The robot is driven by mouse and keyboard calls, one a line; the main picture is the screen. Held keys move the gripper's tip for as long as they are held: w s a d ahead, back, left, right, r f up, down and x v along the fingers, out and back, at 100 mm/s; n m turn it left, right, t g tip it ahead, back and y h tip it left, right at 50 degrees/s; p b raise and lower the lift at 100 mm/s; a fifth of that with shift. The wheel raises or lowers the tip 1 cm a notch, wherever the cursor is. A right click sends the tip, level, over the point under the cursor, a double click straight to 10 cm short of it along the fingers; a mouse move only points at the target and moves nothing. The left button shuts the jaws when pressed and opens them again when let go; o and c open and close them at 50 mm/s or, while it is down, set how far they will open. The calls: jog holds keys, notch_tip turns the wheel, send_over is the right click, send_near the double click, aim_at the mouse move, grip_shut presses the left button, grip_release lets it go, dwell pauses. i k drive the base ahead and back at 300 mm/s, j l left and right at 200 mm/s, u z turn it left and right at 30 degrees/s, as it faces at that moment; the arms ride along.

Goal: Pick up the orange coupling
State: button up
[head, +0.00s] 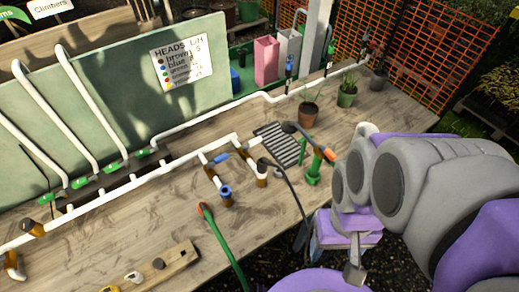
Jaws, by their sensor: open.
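A small orange piece (329,155) shows at the right end of a dark rod-like part on the wooden bench, just above a green upright fitting (314,171). A second orange-red piece (204,210) sits on the upper end of a green hose (224,248) near the bench's front. I cannot tell which one is the coupling. My gripper (335,254) hangs at the bench's front right edge, below and right of the green fitting. It is open, and nothing shows between its fingers. It is apart from both orange pieces, and my arm partly hides its form.
White pipework (110,194) with brown and blue ends runs across the bench (130,233). A ribbed grey mat (278,146), plant pots (308,115) and a wooden block (158,268) also lie there. A green board (110,100) stands behind. A black hose (293,190) crosses the front edge.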

aim_at(202, 206)
jog(key=u, duration=1.4)
jog(key=k+j+z, duration=0.25)
jog(key=k+j, duration=0.1)
